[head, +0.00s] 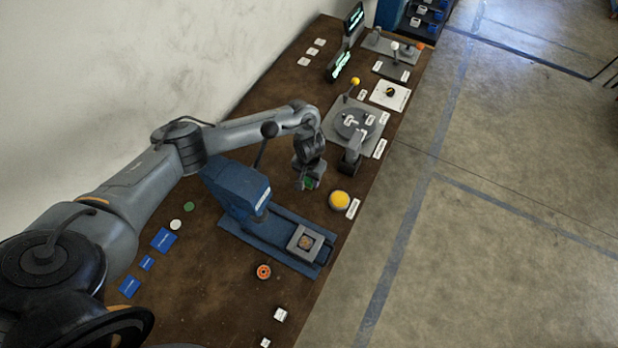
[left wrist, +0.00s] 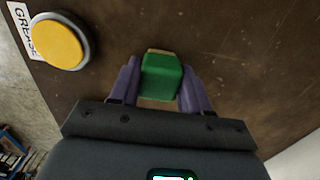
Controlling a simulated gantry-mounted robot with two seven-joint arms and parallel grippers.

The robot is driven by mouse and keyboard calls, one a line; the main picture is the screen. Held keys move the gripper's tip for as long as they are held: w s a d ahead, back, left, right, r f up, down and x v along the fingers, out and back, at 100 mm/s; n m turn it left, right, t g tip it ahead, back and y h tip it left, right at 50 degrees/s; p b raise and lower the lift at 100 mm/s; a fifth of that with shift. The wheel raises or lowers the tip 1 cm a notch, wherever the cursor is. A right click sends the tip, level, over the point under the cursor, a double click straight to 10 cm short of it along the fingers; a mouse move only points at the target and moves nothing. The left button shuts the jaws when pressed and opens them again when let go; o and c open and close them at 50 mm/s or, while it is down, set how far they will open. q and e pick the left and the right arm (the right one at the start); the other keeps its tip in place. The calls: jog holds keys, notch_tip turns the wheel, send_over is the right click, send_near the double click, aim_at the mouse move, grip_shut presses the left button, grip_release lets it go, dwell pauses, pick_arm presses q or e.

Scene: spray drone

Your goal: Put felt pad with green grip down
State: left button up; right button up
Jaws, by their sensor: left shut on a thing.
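My left gripper (head: 308,184) is over the brown table, between the blue press and the yellow round pad. It is shut on the green grip (left wrist: 161,77) of the felt pad, which sits between its two purple fingers in the left wrist view. A pale edge, likely the felt pad (left wrist: 157,103), shows under the grip; most of it is hidden. In the head view only a small bit of the green grip (head: 311,182) shows. I cannot tell whether the pad touches the table. My right gripper is not in view.
The yellow round pad (head: 339,200), labelled GREASE in the left wrist view (left wrist: 60,42), is close beside the gripper. The blue press (head: 245,200) stands left and a grey turntable fixture (head: 354,122) behind. An orange ring part (head: 263,271) lies in front. Bare table surrounds the grip.

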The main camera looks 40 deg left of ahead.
pick_arm(q)
jog(key=shift+f, duration=0.1)
jog(key=o, duration=0.9)
jog(key=shift+o, duration=0.2)
jog(key=shift+w, duration=0.1)
jog(key=shift+r, duration=0.35)
notch_tip(320, 180, up, 12)
jog(key=p, duration=0.5)
jog(key=shift+f, duration=0.25)
